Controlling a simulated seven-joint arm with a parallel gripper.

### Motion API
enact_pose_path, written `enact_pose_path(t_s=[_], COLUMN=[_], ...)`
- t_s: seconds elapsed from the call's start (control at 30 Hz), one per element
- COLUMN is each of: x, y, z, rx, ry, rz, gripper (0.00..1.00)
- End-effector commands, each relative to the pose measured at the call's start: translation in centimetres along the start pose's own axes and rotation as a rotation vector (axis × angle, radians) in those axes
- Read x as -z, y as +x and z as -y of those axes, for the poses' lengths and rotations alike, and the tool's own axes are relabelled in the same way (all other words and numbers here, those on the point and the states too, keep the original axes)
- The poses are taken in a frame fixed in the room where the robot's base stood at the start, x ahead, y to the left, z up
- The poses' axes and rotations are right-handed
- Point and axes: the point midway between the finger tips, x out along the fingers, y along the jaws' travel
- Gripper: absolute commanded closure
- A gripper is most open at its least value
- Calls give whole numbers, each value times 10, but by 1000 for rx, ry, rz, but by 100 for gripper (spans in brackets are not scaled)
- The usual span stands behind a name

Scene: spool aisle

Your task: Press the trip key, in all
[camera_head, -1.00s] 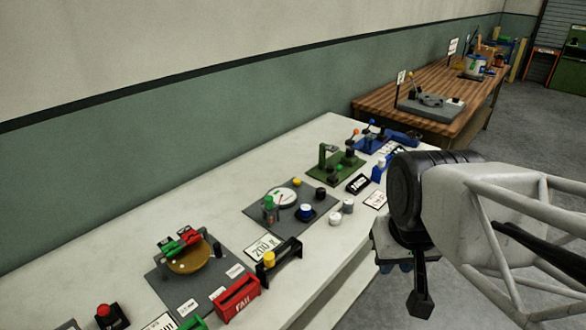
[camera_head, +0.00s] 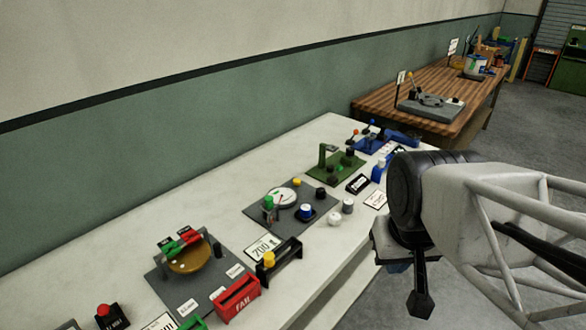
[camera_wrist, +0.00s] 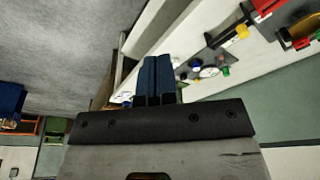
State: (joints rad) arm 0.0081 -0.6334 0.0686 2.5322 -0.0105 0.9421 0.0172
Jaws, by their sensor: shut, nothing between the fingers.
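My gripper (camera_head: 420,304) hangs shut and empty in front of the white bench, over the floor side, apart from everything on the bench. In the wrist view its dark blue fingers (camera_wrist: 155,80) are close together. I cannot make out any label naming the trip key, so I cannot tell which part it is. The bench carries a green fixture (camera_head: 335,164) with dark knobs, a grey plate (camera_head: 260,222) with a round white dial (camera_head: 283,197), and a blue fixture (camera_head: 370,146) with ball-topped levers.
On the near bench stand a red FAIL bin (camera_head: 238,298), a black holder (camera_head: 283,262) with a yellow piece, a brass dish (camera_head: 190,260) with red and green parts, and a red button (camera_head: 104,310). A wooden bench (camera_head: 385,98) stands beyond.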

Motion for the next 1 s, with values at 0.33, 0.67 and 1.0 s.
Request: enact_pose_path(t_s=[0.33,0.67,1.0], x=[0,0,20], y=[0,0,0], z=[0,0,6], rx=[0,0,30], ry=[0,0,-10], rz=[0,0,2], gripper=[100,100,100])
